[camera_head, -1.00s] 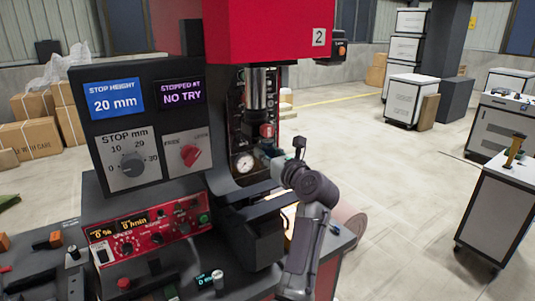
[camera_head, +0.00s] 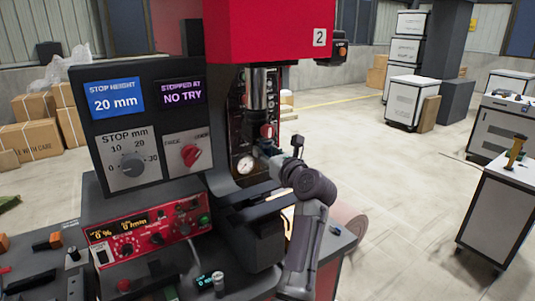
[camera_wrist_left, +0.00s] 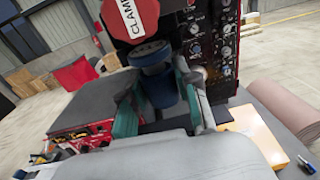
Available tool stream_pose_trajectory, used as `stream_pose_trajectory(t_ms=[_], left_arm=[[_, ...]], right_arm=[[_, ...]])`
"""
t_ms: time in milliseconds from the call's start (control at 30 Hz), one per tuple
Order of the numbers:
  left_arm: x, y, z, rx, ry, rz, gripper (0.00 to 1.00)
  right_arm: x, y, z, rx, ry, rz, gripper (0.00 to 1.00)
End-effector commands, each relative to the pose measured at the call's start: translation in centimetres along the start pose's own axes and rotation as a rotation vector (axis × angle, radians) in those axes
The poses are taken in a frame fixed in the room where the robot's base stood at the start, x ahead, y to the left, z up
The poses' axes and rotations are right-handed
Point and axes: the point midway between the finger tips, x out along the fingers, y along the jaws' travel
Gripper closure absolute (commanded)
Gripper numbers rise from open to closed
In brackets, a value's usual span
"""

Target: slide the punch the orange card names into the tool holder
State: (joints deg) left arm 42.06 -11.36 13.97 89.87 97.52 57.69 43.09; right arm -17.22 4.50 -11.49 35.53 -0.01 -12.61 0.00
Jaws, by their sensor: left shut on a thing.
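My left gripper (camera_wrist_left: 158,98) is shut on a blue punch (camera_wrist_left: 160,88), which has a wide dark-blue collar and stands roughly upright between the teal fingers. In the head view the left gripper (camera_head: 264,150) is inside the press throat, partly hidden by my wrist, and the punch cannot be made out there. The silver press ram (camera_head: 262,88) is above it. A red knob (camera_head: 267,131) hangs below the ram; in the wrist view the red clamp knob (camera_wrist_left: 128,17) is above the punch. The tool holder's opening is not visible. I cannot identify the orange card or read it.
The control panel (camera_head: 145,115) reads stop height 20 mm and "no try". A red console (camera_head: 150,230) sits below it. A gauge (camera_head: 245,164) is behind the gripper. A yellow-orange flat area (camera_wrist_left: 255,130) and a brownish roll (camera_wrist_left: 283,103) lie to the right in the wrist view.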

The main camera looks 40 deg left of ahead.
Motion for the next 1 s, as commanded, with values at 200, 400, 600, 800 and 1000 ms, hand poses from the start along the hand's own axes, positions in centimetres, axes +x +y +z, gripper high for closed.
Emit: stream_pose_trajectory(t_ms=[200,400,600,800,1000], left_arm=[[0.6,0.1,0.1,0.0,-0.002,0.0,1.0],[1.1,0.1,0.1,0.0,-0.002,0.0,1.0],[1.6,0.1,0.1,-0.001,-0.002,0.0,1.0],[2.1,0.2,0.1,-0.002,-0.002,0.0,1.0],[2.6,0.2,0.1,0.0,-0.002,0.0,1.0]], right_arm=[[0.1,0.0,0.0,0.0,0.0,0.0,0.4],[0.1,0.0,0.0,0.0,0.0,0.0,0.4],[0.1,0.0,0.0,0.0,0.0,0.0,0.4],[0.2,0.0,0.0,0.0,0.0,0.0,0.4],[0.2,0.1,0.0,0.001,0.0,0.001,0.4]])
